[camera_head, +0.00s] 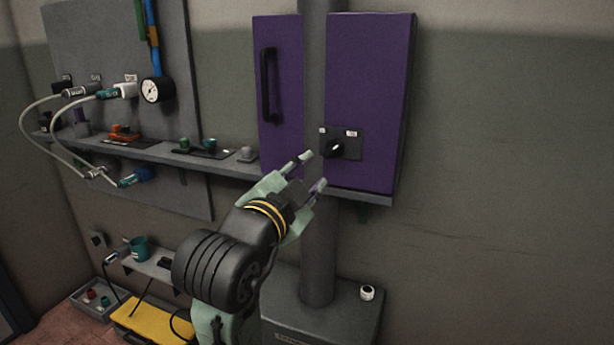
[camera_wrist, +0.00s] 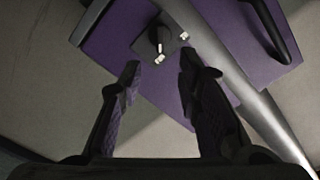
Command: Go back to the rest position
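My gripper (camera_head: 311,172) is open and empty in front of the purple cabinet, a little below and left of its black knob in the head view. In the wrist view, the two fingers (camera_wrist: 160,77) are spread apart with nothing between them. The black rotary knob (camera_head: 333,149) sits on a dark plate on the right purple panel (camera_head: 370,80). The knob also shows beyond the fingertips in the wrist view (camera_wrist: 159,38). The fingers look apart from the knob.
The left purple door (camera_head: 279,60) has a black handle (camera_head: 268,85). A grey column (camera_head: 318,250) rises from a grey base box. A shelf (camera_head: 225,164) on the left carries several small fittings, with white hoses and a gauge (camera_head: 152,90) above. The wall at right is clear.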

